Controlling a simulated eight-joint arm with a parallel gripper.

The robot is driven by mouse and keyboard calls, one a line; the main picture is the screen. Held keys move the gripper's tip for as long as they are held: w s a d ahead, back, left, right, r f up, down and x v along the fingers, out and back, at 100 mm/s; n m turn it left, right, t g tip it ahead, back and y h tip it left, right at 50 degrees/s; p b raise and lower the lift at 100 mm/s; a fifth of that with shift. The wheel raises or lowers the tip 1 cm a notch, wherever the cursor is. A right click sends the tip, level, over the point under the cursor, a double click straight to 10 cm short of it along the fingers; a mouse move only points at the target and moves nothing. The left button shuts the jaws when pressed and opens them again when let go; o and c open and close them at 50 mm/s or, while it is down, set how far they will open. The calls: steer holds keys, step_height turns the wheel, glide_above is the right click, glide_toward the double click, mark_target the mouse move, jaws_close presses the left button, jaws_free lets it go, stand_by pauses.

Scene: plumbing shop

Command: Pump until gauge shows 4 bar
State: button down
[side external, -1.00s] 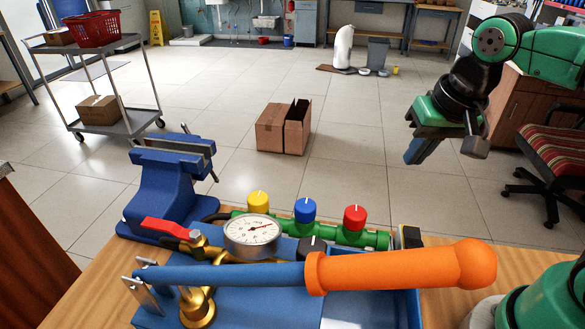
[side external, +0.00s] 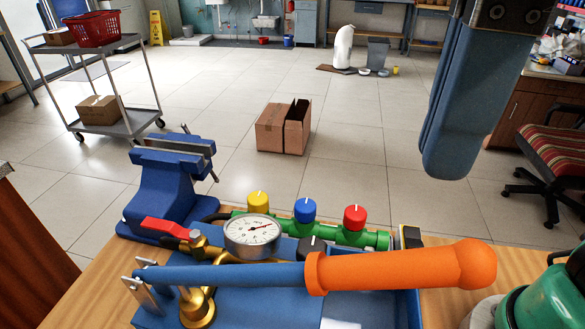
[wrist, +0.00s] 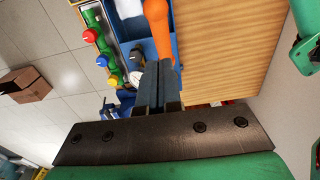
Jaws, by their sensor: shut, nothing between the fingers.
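The pump's blue lever (side external: 225,274) with its orange grip (side external: 405,266) lies roughly level across the front of the side view. The orange grip also shows in the wrist view (wrist: 157,25). The round gauge (side external: 252,234) sits behind the lever; its needle points to the upper right, and the numbers are too small to read. My gripper (side external: 450,165) is shut and empty, fingers pointing down, above and behind the orange grip and apart from it. In the wrist view its fingers (wrist: 158,85) hide part of the pump.
A red-handled valve (side external: 165,229) stands left of the gauge. Yellow (side external: 258,201), blue (side external: 305,210) and red (side external: 354,217) knobs line the green manifold behind. A blue vise (side external: 165,185) stands at the back left. Bare wooden bench (side external: 445,307) lies at right.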

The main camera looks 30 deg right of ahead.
steer(key=shift+s, duration=0.25)
steer(key=shift+f, duration=2.15)
step_height(320, 180, down, 12)
steer(key=s+d, duration=0.1)
steer(key=r, duration=0.8)
steer(key=w+a+r, duration=0.1)
steer(key=r, duration=0.3)
steer(key=shift+r, duration=0.1)
stand_by(0.3)
